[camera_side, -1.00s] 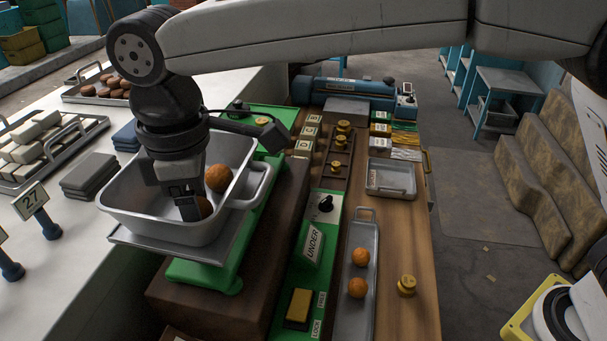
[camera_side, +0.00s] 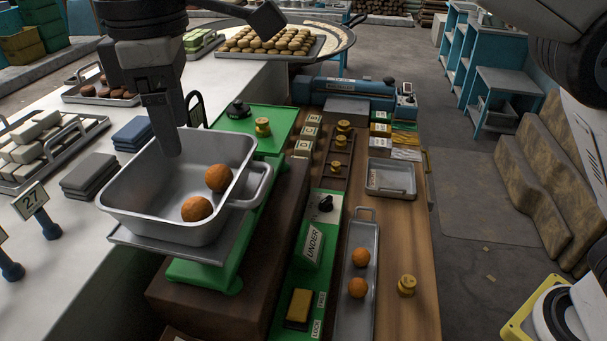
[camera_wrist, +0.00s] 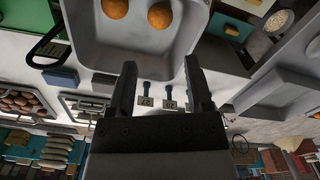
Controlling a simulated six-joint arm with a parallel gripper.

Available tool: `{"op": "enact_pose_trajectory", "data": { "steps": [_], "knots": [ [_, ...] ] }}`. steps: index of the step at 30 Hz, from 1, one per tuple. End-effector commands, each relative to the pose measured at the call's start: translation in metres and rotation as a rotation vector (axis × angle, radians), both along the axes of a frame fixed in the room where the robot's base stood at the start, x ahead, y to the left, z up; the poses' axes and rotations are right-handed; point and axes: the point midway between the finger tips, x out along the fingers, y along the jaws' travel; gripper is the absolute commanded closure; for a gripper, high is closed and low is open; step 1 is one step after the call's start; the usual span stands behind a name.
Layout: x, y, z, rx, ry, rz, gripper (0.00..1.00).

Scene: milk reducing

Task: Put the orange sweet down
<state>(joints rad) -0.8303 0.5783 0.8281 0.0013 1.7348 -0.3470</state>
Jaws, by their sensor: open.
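Two orange sweets, one at the front (camera_side: 196,209) and one at the back right (camera_side: 219,178), lie in a deep grey metal pan (camera_side: 125,203) on a green scale. In the wrist view the same two sweets show at the top (camera_wrist: 115,8) (camera_wrist: 160,15), inside the pan (camera_wrist: 138,55). My gripper (camera_side: 170,152) is above the pan's back left part, apart from both sweets. In the wrist view my gripper (camera_wrist: 160,75) has its fingers apart with nothing between them.
A narrow grey tray (camera_side: 362,225) to the right holds two more orange sweets. A green panel with a yellow button (camera_side: 298,306) lies between it and the scale. A brass weight (camera_side: 263,127) stands on the scale's green far plate.

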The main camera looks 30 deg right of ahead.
Motion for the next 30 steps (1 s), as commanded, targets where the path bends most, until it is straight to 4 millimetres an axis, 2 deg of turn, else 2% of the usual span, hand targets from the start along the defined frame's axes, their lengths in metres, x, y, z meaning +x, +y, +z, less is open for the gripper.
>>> {"op": "enact_pose_trajectory", "data": {
  "steps": [9, 30],
  "knots": [
    [-0.0002, -0.0003, 0.0113, -0.001, 0.0, 0.0, 0.35],
    [-0.0002, -0.0003, 0.0118, 0.0, 0.0, 0.0, 0.35]
  ]
}}
